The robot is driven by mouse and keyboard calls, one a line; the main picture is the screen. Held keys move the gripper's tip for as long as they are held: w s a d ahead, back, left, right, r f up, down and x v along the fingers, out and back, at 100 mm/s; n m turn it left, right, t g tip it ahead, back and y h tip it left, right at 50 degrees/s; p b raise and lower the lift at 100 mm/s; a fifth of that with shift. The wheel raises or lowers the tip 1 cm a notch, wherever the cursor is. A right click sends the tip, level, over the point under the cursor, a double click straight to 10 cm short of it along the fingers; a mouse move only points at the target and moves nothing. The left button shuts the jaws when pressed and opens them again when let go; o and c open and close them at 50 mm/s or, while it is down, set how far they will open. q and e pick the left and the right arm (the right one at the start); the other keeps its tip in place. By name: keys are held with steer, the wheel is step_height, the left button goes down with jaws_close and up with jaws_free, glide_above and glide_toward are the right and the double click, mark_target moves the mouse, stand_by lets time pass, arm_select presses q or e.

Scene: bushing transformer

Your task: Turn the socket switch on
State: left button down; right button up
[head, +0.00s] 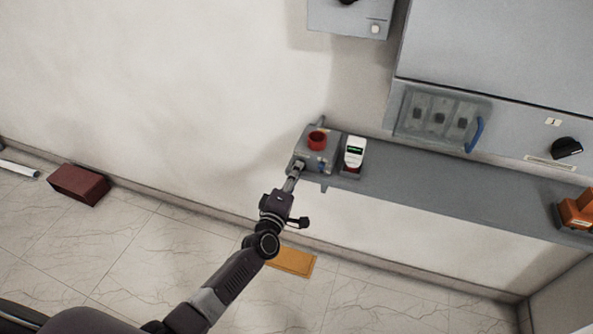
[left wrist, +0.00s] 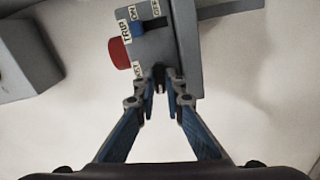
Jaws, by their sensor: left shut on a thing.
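The socket switch (head: 326,158) is a grey box with a red round knob (head: 317,141), at the left end of the grey shelf. In the left wrist view the box (left wrist: 181,62) shows TRIP, ON and OFF labels, a dark slot, a blue part (left wrist: 138,28) and the red knob (left wrist: 119,53). My left gripper (head: 297,168) is at the near left side of the box. In the left wrist view its fingertips (left wrist: 160,76) are close together at the box's lower edge, shut on part of the switch. My right gripper is not in view.
A white device with a green display (head: 354,152) stands just right of the switch on the grey shelf (head: 430,183). A cabinet (head: 490,50) with a blue handle is above. An orange object (head: 577,210) is at the far right. The wall to the left is bare.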

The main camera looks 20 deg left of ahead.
arm_select(q)
steer(key=shift+m+p, duration=1.25)
steer(key=shift+m, duration=6.65)
steer(key=shift+f, duration=0.1)
steer(key=c, duration=2.3)
jaws_free()
